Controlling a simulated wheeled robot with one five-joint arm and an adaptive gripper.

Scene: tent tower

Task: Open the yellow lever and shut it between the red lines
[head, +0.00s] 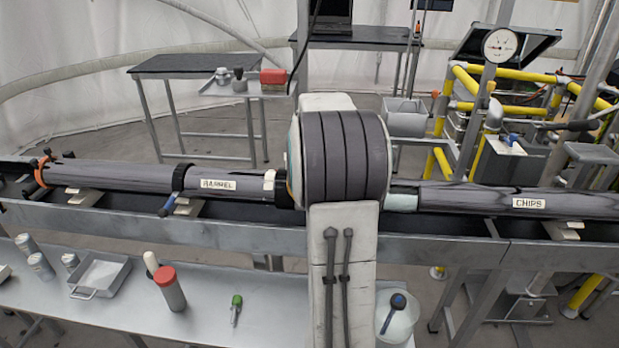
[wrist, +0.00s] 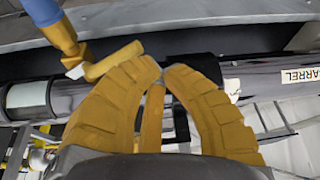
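In the wrist view my gripper (wrist: 163,74) has ribbed yellow-orange fingers whose tips meet, with nothing clearly held between them. A short yellow bar (wrist: 113,61), apparently the lever, lies just left of the left fingertip. Its left end meets a small white piece, and a blue-and-brown part (wrist: 58,32) rises beside it. I cannot tell whether the bar touches the finger. The red lines cannot be made out. In the head view my arm fills the middle and hides my gripper; no yellow lever is recognisable there.
A long dark pipe (head: 115,176) labelled BARREL lies in the trough at left; another pipe (head: 465,198) labelled CHIPS lies at right. Below, a bench holds a red-capped bottle (head: 170,289), a metal tray (head: 100,274) and a green-handled tool (head: 236,309). Yellow railings (head: 507,109) stand at back right.

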